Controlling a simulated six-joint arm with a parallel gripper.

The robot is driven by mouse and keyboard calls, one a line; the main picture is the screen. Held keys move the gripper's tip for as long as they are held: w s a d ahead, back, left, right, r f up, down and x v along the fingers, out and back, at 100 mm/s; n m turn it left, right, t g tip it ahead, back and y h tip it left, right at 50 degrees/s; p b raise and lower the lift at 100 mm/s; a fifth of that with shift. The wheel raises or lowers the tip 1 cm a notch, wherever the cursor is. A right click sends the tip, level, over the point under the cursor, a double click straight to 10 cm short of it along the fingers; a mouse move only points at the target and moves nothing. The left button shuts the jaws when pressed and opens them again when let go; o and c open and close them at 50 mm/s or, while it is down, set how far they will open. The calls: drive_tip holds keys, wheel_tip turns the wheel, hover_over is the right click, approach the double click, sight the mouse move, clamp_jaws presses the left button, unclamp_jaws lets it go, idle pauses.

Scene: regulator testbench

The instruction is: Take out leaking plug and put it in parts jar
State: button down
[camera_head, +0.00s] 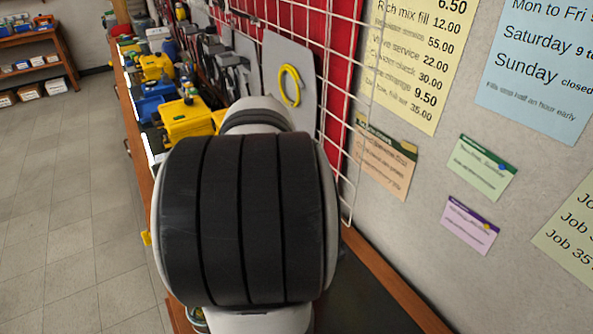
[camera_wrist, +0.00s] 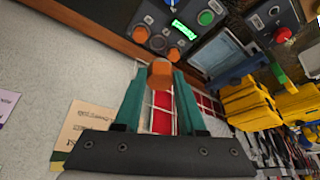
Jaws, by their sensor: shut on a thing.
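In the wrist view my gripper (camera_wrist: 160,80), with two teal fingers, is shut on an orange-brown hexagonal plug (camera_wrist: 160,72) at its fingertips. A dark panel (camera_wrist: 170,17) with a lit green display lies beyond the plug, with an orange cap (camera_wrist: 140,34) on it. The plug appears apart from the panel, but the distance is hard to judge. I cannot make out the parts jar in either view. In the head view my own arm covers the middle, and my gripper and the plug are hidden.
A blue-grey tray (camera_wrist: 222,53) and yellow bins (camera_wrist: 250,103) lie right of the gripper in the wrist view. A box with a red button (camera_wrist: 283,34) stands at the upper right. In the head view, a wire grid (camera_head: 350,120) stands along the wall.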

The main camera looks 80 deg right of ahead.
drive_tip(key=w+a+f, duration=0.3)
drive_tip(key=w+a, duration=1.4)
drive_tip(key=shift+s+d+f, duration=0.1)
drive_tip(key=shift+s+f, duration=0.05)
drive_tip(key=shift+f, duration=2.5)
drive_tip(key=shift+c, duration=2)
unclamp_jaws()
drive_tip(key=shift+r, duration=0.1)
